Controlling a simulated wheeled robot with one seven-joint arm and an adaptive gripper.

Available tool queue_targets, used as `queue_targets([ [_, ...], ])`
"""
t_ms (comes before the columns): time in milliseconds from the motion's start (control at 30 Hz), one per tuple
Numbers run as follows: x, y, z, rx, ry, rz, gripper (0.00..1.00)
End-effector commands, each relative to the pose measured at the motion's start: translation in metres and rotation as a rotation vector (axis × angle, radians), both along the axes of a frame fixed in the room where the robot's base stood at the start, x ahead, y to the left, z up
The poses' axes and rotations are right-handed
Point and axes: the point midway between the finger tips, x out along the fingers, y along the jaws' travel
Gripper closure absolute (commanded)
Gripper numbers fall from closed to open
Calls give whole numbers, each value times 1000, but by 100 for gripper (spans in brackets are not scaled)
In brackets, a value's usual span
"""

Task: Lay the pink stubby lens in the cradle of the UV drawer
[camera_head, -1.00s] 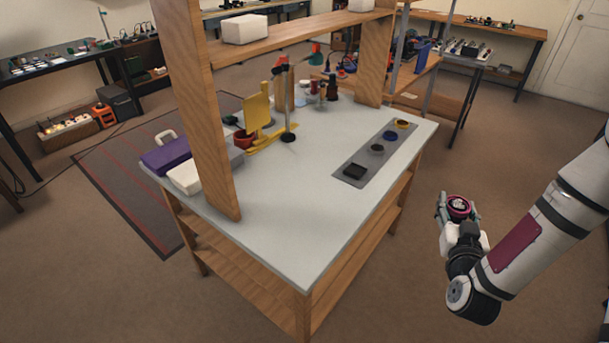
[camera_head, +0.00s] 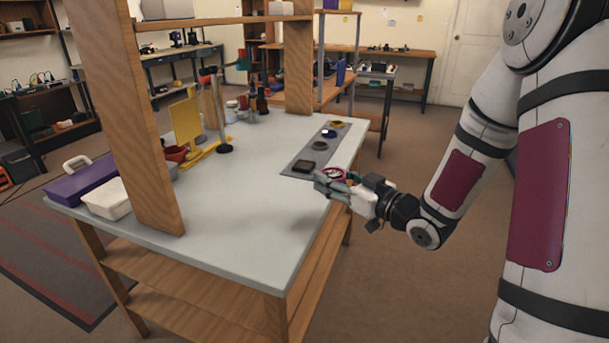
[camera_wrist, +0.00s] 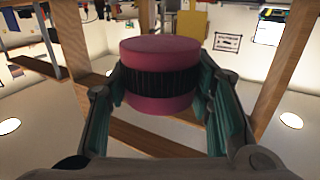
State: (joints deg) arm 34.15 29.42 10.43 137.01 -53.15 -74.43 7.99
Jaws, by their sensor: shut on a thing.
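The pink stubby lens (camera_wrist: 160,84) is a short pink cylinder with a black ribbed band. My gripper (camera_head: 326,180) is shut on it, with teal fingers on both sides of the band in the wrist view. In the head view the lens (camera_head: 334,174) is partly hidden by the fingers, over the near right edge of the white table. No UV drawer or cradle can be made out for certain in either view.
A wooden post (camera_head: 135,120) rises at the left. The table's front is clear.

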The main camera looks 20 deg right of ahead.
Motion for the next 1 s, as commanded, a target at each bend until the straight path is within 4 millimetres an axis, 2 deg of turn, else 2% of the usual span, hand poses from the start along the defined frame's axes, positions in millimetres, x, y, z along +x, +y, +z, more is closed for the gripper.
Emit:
queue_targets([
  [33,0,-6,-12,-2,-3,14,85],
  [200,-9,-15,-27,-2,-1,64,85],
  [367,-14,-19,-33,0,-1,87,85],
  [467,-10,-18,-35,0,-1,93,85],
  [567,4,-11,-36,1,-3,98,85],
  [1000,103,23,-46,0,-3,96,85],
])
